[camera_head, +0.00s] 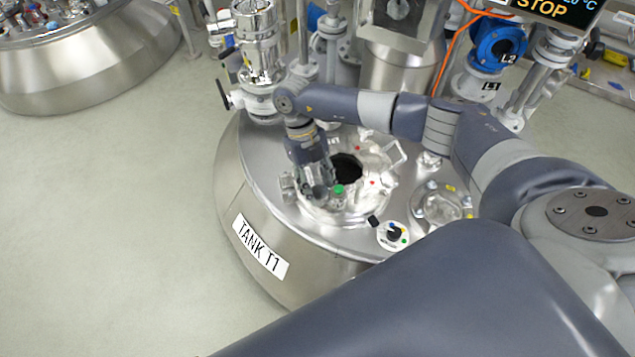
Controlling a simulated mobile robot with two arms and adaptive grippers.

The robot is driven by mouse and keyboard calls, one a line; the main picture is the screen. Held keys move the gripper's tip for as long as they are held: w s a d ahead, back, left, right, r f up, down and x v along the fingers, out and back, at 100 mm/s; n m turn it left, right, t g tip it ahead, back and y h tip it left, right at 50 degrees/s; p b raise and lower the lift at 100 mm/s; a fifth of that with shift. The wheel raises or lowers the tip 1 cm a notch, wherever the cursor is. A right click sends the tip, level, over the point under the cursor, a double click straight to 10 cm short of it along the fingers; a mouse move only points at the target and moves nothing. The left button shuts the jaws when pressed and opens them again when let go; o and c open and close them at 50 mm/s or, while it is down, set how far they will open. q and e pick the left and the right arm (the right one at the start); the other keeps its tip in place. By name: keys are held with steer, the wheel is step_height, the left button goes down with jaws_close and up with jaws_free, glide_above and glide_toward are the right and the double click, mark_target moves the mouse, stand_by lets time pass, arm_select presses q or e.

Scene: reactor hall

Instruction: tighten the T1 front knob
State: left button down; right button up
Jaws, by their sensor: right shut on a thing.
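Tank T1 (226,190) is a round steel vessel with a "TANK T1" label on its side. An open round manway (347,168) with a dark hole is on its top. A front knob with a green top (339,190) sits at the near rim of the manway. My right gripper (325,192) reaches down from above and is shut on the front knob. The fingers hide part of the knob, so its exact seat is hard to see. My left gripper is not in view.
A selector dial (394,234) and a round sight-glass flange (443,205) are on the tank top to the right. Pipes and a valve column (258,50) stand behind the manway. Blue valves (497,45) are at the back right. The floor (110,200) on the left is clear.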

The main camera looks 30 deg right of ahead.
steer(key=shift+m, duration=0.3)
steer(key=shift+r, duration=0.1)
steer(key=o, duration=1)
steer(key=shift+o, duration=0.2)
steer(key=v, duration=1.2)
steer(key=shift+d, duration=0.15)
